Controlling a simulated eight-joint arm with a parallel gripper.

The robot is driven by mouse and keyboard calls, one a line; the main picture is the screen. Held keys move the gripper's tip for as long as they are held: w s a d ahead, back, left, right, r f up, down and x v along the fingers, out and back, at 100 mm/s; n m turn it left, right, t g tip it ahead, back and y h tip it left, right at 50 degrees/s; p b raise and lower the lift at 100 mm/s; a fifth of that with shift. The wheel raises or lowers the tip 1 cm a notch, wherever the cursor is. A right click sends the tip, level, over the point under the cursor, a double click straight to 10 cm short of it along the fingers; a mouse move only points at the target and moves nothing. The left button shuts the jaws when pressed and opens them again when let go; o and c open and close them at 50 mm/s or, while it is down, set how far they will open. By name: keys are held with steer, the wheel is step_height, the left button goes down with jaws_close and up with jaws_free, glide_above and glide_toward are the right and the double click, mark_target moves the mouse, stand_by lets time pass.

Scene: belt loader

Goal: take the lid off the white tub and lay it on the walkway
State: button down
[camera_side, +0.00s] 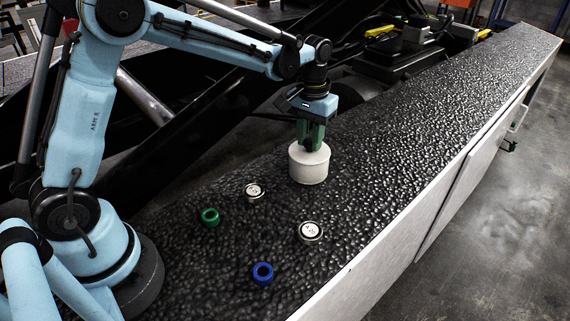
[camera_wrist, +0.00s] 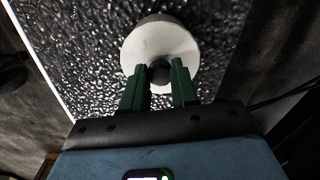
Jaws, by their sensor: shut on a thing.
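The white tub (camera_side: 309,171) stands upright on the black bumpy walkway (camera_side: 400,150), near its middle. Its white lid (camera_side: 318,151) is on top; the wrist view also shows the lid (camera_wrist: 152,42) as a pale disc with a dark round knob (camera_wrist: 159,72) at its near side. My gripper (camera_side: 311,147) points down at the lid from above, its green fingers shut on the lid's knob. In the wrist view the fingers (camera_wrist: 160,79) stand on either side of the knob. The fingers partly hide the knob in the side view.
A green ring (camera_side: 210,216), a blue ring (camera_side: 263,273) and two round silver-and-white pieces, one smaller (camera_side: 254,191) and one larger (camera_side: 310,232), lie on the walkway in front of the tub. The walkway to the right of the tub is clear. Dark machine beams run behind it.

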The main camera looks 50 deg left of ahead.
mark_target(310, 140)
steer(key=shift+r, duration=0.15)
step_height(310, 140, up, 4)
steer(key=shift+f, duration=0.1)
steer(key=s+d+r, duration=0.6)
steer(key=d, duration=0.3)
steer(key=d+f, duration=0.5)
steer(key=d, duration=0.8)
steer(key=w+a+f, duration=0.4)
steer(key=w, duration=0.1)
steer(key=w+a+f, duration=0.2)
steer(key=w+a, duration=0.1)
steer(key=shift+f, duration=2.45)
steer(key=shift+f, duration=0.1)
steer(key=c, duration=0.9)
jaws_free()
steer(key=shift+o, duration=0.2)
